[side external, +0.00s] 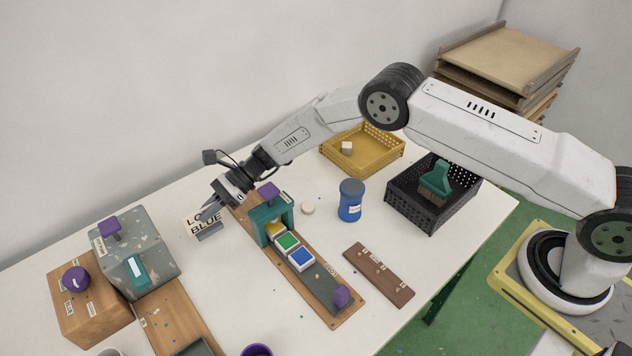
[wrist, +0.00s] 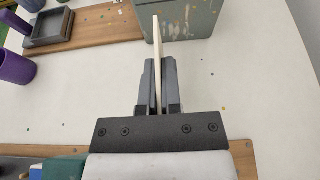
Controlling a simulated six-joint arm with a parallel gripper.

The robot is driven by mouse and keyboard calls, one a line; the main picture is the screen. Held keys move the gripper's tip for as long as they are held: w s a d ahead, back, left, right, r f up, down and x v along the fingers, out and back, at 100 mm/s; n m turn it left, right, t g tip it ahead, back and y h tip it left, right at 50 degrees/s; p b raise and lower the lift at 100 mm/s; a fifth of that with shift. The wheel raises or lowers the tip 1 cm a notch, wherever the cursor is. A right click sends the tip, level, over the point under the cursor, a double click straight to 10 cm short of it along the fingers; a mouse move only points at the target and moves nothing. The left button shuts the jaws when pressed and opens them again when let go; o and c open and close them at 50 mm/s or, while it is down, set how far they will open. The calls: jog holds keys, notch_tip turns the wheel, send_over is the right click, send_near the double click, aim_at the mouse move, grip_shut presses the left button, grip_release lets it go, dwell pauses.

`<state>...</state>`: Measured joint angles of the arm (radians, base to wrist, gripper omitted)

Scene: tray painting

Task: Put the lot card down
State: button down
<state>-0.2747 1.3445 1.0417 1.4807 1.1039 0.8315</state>
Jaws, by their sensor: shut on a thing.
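The lot card (side external: 192,225) is pale and lettered "LOT BLUE", partly hidden by my fingers in the side view. My gripper (side external: 208,213) is shut on it, left of the long wooden board. In the wrist view the card (wrist: 157,45) shows edge-on as a thin cream strip between the two dark fingers (wrist: 160,85) and sticks out past their tips.
A paint-spattered grey box (side external: 150,235) with purple and teal handles stands left of the card. The long board (side external: 325,310) with a teal arch (side external: 271,222) and several coloured blocks lies to the right. A blue jar (side external: 350,203) and yellow crate (side external: 385,155) are farther right.

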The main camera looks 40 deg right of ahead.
aim_at(216, 221)
jog(key=shift+f, duration=0.2)
jog(key=shift+f, duration=2)
jog(key=shift+f, duration=0.15)
jog(key=c, duration=0.8)
grip_release()
jog(key=shift+d+r, duration=0.4)
jog(key=shift+d, duration=0.05)
jog(key=v, duration=0.9)
jog(key=shift+d, duration=0.3)
jog(key=shift+d+r, duration=0.3)
jog(key=shift+d, duration=0.35)
